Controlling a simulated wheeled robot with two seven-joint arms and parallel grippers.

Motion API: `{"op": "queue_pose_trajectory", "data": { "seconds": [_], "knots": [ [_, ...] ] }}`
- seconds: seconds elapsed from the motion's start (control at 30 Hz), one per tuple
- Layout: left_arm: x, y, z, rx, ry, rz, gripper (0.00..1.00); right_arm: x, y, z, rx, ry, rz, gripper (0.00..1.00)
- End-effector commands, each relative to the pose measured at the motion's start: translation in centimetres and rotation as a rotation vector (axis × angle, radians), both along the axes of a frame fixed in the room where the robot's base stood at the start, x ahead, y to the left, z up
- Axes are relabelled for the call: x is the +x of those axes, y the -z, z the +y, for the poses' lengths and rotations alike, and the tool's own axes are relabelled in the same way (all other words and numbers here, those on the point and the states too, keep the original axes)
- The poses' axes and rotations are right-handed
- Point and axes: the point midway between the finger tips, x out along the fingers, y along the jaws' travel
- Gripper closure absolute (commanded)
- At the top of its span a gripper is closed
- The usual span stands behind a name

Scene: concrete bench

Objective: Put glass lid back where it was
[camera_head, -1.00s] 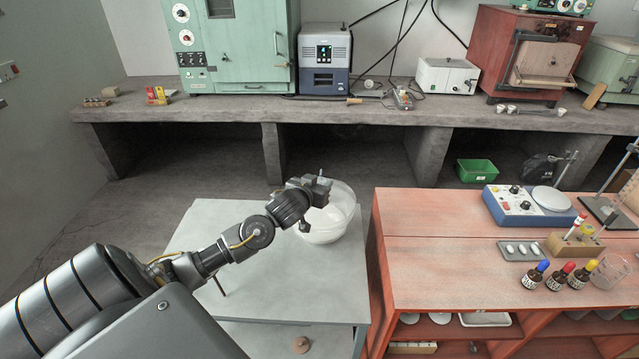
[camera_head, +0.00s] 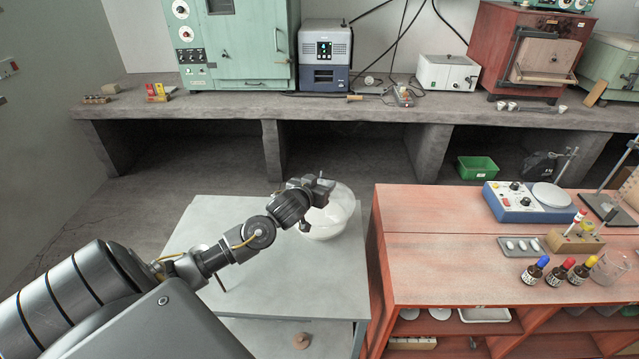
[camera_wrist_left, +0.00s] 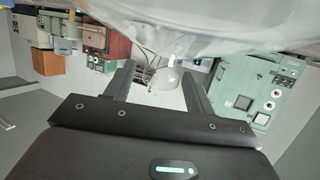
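A clear, rounded glass vessel (camera_head: 335,218) stands at the back right corner of the grey table (camera_head: 205,215). Its upper outline looks domed, like a glass lid on it, but the seam between lid and vessel is hard to make out. My left gripper (camera_head: 318,190) is at the top of the glass and hides part of it. In the left wrist view the glass lid (camera_wrist_left: 220,30) spans the top edge. A pale knob-like piece (camera_wrist_left: 165,79) shows between the two fingers (camera_wrist_left: 158,80), with gaps on both sides, so the gripper looks open. My right gripper is out of view.
The red bench (camera_head: 440,260) is close on the right, with a blue-and-white device (camera_head: 515,203), dropper bottles (camera_head: 558,275) and a glass beaker (camera_head: 609,268). A small brown object (camera_head: 301,341) lies on the grey table's lower shelf. The table's left part is mostly clear.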

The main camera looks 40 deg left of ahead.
Motion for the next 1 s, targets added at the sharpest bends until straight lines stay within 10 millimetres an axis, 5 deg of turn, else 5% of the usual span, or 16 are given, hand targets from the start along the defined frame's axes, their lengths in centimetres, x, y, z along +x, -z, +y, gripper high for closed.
{"op": "queue_pose_trajectory", "data": {
  "seconds": [0.43,1.0],
  "knots": [
    [0.0,-1.6,0.0,0.003,0.002,-0.002,0.43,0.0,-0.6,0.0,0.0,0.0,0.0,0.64],
    [-10.0,-4.3,-2.7,-0.002,0.0,-0.002,0.43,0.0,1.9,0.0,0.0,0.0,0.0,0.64]
  ]
}}
